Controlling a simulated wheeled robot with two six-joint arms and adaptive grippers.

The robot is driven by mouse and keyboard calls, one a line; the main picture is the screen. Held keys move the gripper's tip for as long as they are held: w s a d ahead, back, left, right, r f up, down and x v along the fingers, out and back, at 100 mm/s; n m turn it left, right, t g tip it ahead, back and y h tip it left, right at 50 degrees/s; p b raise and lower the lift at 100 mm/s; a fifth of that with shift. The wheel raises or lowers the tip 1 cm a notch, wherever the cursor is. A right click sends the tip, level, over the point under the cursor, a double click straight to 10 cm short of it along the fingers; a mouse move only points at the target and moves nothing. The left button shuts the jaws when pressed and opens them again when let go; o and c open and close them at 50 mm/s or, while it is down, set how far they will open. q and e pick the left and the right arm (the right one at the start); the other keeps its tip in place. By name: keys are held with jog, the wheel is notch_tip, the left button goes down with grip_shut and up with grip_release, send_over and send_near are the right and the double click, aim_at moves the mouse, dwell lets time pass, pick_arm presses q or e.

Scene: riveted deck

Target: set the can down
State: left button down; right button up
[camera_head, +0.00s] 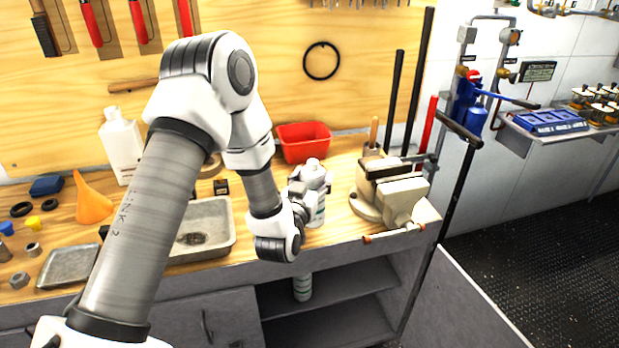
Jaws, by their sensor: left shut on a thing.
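A white can (318,208) with a rounded top stands upright at the workbench (345,226), right of the middle of the view. My left gripper (312,188) is shut on it, with my arm coming in from the left and bending down to it. The gripper and wrist hide part of the can. I cannot tell whether its base touches the wooden top. My right gripper is not in view.
A beige vise (402,197) is close on the can's right. A red bin (304,141) stands behind it. A metal sink tray (206,226), a white bottle (121,147) and an orange funnel (93,203) are to the left. Bare wood lies around the can's base.

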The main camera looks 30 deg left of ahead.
pick_arm(q)
jog(key=w+a, duration=0.2)
jog(key=shift+w+a+p, duration=0.15)
jog(key=shift+w+p, duration=0.15)
jog(key=shift+w, duration=0.05)
notch_tip(320, 180, down, 4)
jog(key=shift+f, duration=0.1)
jog(key=shift+c, duration=1.1)
grip_release()
jog(key=shift+w, duration=0.1)
